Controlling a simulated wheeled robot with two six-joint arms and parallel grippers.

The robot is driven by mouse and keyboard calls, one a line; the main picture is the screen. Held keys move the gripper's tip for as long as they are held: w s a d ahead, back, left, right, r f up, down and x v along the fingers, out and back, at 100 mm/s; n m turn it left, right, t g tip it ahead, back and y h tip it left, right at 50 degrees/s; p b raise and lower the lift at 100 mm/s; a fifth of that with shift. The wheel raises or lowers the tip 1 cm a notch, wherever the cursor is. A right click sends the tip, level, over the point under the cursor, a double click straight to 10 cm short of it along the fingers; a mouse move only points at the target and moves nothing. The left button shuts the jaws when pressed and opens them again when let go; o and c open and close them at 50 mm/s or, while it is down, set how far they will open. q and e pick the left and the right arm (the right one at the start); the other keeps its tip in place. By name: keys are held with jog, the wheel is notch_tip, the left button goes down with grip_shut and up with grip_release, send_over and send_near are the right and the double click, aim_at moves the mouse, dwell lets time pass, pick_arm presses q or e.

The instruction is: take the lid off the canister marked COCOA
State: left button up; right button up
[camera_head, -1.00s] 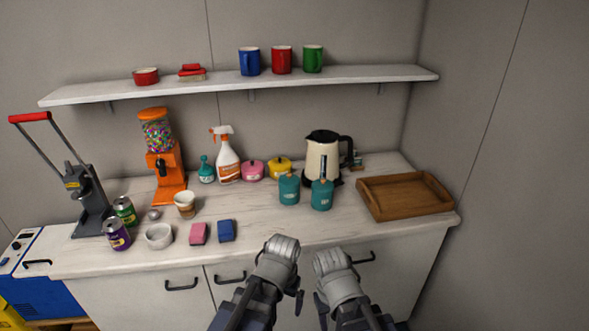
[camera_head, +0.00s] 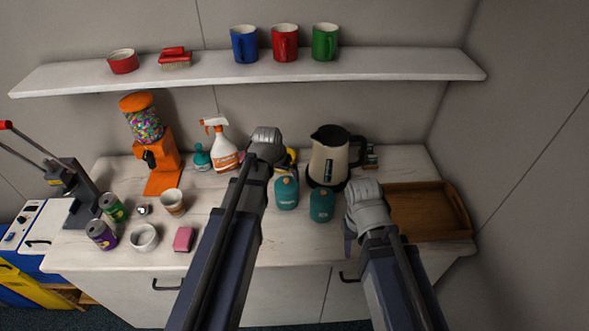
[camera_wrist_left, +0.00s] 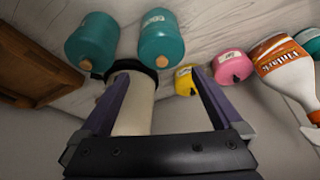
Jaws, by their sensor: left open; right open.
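Two teal canisters with wooden knobs stand side by side on the counter, one on the left (camera_head: 286,192) and one on the right (camera_head: 322,204). Their labels are too small or blurred to read, so I cannot tell which is COCOA. The left wrist view shows both canisters upside down, the head-view left one (camera_wrist_left: 161,40) and the head-view right one (camera_wrist_left: 92,40). My left gripper (camera_head: 266,145) is open and empty, above and behind the left canister in the head view. My right gripper (camera_head: 368,205) is open, just right of the right canister.
The cream kettle (camera_head: 328,160) stands behind the canisters. A wooden tray (camera_head: 462,200) lies at the right. The spray bottle (camera_head: 221,150), pink pot (camera_wrist_left: 233,66) and yellow pot (camera_wrist_left: 184,80) are near the left gripper. The shelf (camera_head: 250,72) runs above.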

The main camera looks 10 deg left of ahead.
aim_at(286, 182)
pick_arm(q)
jog(key=shift+a+f+b, duration=0.1)
jog(key=shift+b, duration=0.2)
jog(key=shift+w+f+b, duration=0.2)
jog(key=shift+f+b, duration=0.1)
jog(key=shift+b, duration=0.05)
jog(key=shift+b+x, duration=0.7)
jog(key=shift+x, duration=0.2)
jog(key=shift+r, duration=0.15)
jog(key=b+x, duration=0.4)
jog(key=x, duration=0.1)
jog(key=shift+w+b, duration=0.1)
jog(key=shift+b, duration=0.3)
jog(key=shift+c, duration=0.2)
jog(key=c, duration=1.1)
